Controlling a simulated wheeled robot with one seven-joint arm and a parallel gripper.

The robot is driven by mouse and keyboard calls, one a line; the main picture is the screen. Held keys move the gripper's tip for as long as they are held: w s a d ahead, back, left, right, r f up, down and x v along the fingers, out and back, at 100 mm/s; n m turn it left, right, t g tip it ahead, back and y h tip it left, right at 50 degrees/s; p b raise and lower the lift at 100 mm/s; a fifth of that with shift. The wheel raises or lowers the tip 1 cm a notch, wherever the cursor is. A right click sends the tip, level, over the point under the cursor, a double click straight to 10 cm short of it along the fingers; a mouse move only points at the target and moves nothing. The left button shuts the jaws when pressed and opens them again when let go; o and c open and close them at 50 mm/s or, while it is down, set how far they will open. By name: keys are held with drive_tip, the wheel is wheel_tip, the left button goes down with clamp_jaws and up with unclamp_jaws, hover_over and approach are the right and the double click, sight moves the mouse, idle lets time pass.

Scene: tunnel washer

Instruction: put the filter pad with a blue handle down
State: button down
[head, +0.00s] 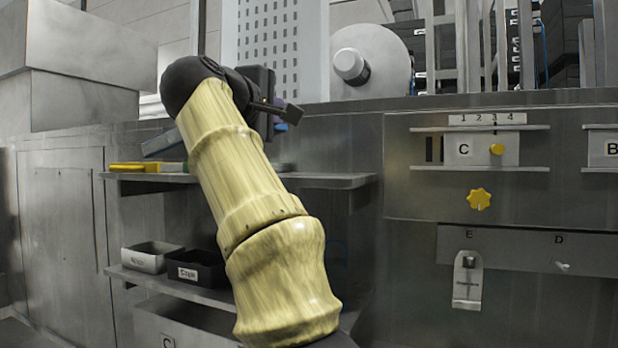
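My gripper (272,108) is dark and sits at the end of my yellow arm, above the upper shelf (330,181). My arm and the gripper's own body hide most of what is between the fingers. A small blue-purple patch (279,104) shows beside the fingers. It may be part of the blue handle, but I cannot tell. A tilted blue-grey edge (160,143) shows left of my arm, above the shelf. It may belong to the filter pad. I cannot tell whether it touches the shelf or is held.
The shelf's right end looks clear. A grey bin (150,257) and a black bin (196,270) stand on the lower shelf. A panel with a yellow knob (479,199) is at right.

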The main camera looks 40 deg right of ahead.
drive_tip(key=w+a+t, duration=0.1)
drive_tip(key=a, duration=0.2)
drive_tip(key=w+a+y, duration=0.1)
drive_tip(key=w+a, duration=0.1)
drive_tip(key=a, duration=0.2)
drive_tip(key=w+a+m+t+b, duration=0.1)
drive_tip(key=w+a, duration=0.1)
drive_tip(key=a, duration=0.1)
drive_tip(key=shift+a+f+t+y, duration=0.25)
drive_tip(key=shift+t+y, duration=0.05)
drive_tip(key=shift+a, duration=0.25)
drive_tip(key=shift+s, duration=0.2)
drive_tip(key=shift+s+d, duration=0.1)
drive_tip(key=shift+s, duration=0.1)
drive_tip(key=shift+w, duration=0.1)
